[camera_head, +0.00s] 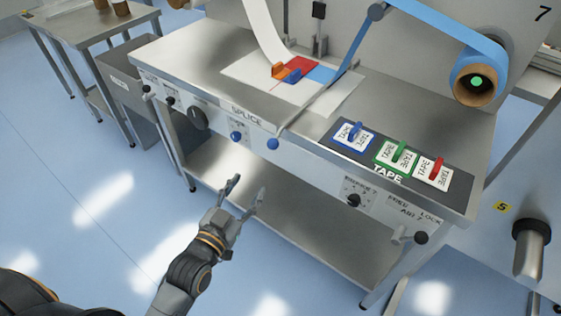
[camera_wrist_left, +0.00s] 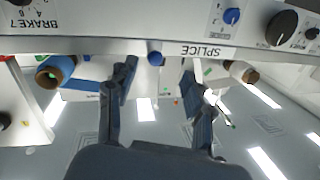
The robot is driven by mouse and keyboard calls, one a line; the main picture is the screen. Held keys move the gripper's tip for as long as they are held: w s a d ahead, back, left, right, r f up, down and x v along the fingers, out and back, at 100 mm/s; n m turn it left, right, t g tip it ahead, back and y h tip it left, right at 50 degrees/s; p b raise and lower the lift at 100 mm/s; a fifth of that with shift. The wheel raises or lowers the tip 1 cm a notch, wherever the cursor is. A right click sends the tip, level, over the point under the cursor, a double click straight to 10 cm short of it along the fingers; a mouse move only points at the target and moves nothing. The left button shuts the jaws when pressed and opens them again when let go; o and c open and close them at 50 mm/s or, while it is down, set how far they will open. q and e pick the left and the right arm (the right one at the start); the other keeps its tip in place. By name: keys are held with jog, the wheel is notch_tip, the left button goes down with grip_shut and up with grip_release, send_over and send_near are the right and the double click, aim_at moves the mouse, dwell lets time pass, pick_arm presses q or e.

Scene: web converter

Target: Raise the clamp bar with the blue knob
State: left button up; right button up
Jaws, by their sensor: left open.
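The clamp bar (camera_head: 308,107) is a thin metal bar lying low across the splice plate on the table top. A round blue knob (camera_head: 273,144) sits at its front end, at the table's front edge beside the SPLICE label. In the left wrist view the blue knob (camera_wrist_left: 155,58) appears between the fingertips, beyond them. My left gripper (camera_head: 247,187) is open and empty, in front of and below the knob, apart from it. Its two spread fingers also show in the left wrist view (camera_wrist_left: 160,66). My right gripper is not in view.
A second blue knob (camera_head: 236,136), on a dial, and a black dial (camera_head: 197,118) are on the front panel. Blue, green and red tape tabs (camera_head: 397,152) lie at the right. A blue web roll (camera_head: 474,82) hangs above. A lower shelf (camera_head: 290,215) runs underneath.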

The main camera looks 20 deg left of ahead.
aim_at(270, 148)
pick_arm(q)
jog(key=shift+t, duration=0.3)
jog(key=w+d, duration=0.1)
jog(key=w, duration=0.3)
jog(key=w+r, duration=0.1)
jog(key=w, duration=0.4)
jog(key=w+d+r+p, duration=0.1)
jog(key=w, duration=0.3)
jog(key=shift+w+d+r, duration=0.2)
jog(key=shift+w+d, duration=0.1)
jog(key=shift+d, duration=0.05)
grip_shut()
